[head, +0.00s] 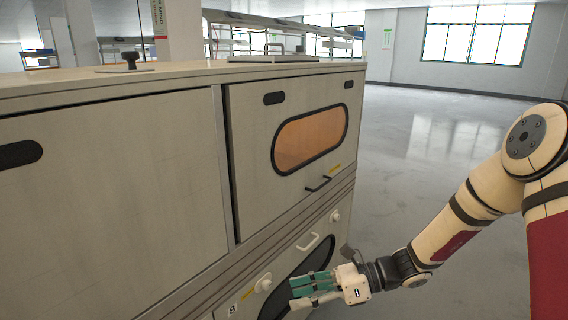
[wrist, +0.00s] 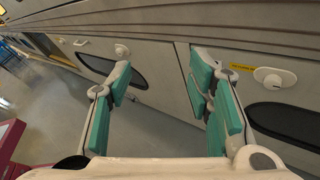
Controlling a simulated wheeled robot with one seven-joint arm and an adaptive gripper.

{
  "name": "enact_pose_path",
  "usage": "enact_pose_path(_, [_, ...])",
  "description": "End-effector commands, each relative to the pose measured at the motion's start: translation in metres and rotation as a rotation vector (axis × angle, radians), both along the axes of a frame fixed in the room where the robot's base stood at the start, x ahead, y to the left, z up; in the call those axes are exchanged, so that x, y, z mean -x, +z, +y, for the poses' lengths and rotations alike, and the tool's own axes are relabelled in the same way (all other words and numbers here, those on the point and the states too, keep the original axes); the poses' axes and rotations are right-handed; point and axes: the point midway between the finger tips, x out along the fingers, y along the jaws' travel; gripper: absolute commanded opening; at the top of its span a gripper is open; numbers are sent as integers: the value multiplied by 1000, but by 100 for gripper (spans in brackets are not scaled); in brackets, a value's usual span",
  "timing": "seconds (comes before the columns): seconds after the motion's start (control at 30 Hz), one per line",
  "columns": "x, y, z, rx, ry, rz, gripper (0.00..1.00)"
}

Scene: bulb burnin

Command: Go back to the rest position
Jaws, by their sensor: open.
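My gripper (head: 303,290) is in front of the lower part of the cabinet in the head view, near a lower door with a dark oval window. Its fingers have green pads. In the wrist view my gripper (wrist: 163,100) has its two fingers spread wide apart, with nothing between them but the cabinet front behind. My arm reaches in from the right of the head view, bent at the elbow.
The cabinet (head: 110,180) fills the left and middle. Its upper door (head: 240,150) has an orange oval window (head: 310,138) and a dark handle (head: 318,184). A white handle (head: 308,242) and white knobs (head: 263,282) are below. The grey floor (head: 430,130) to the right is clear.

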Motion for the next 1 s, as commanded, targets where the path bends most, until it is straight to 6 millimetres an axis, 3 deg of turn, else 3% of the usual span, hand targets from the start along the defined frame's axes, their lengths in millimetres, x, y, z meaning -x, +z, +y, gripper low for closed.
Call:
enact_pose_path(0.1, [26, 29, -1, 90, 145, -147, 47])
enact_pose_path(0.5, [119, 103, -23, 356, 620, -573, 47])
enact_pose_path(1.0, [236, 165, -83, 648, 1179, -996, 47])
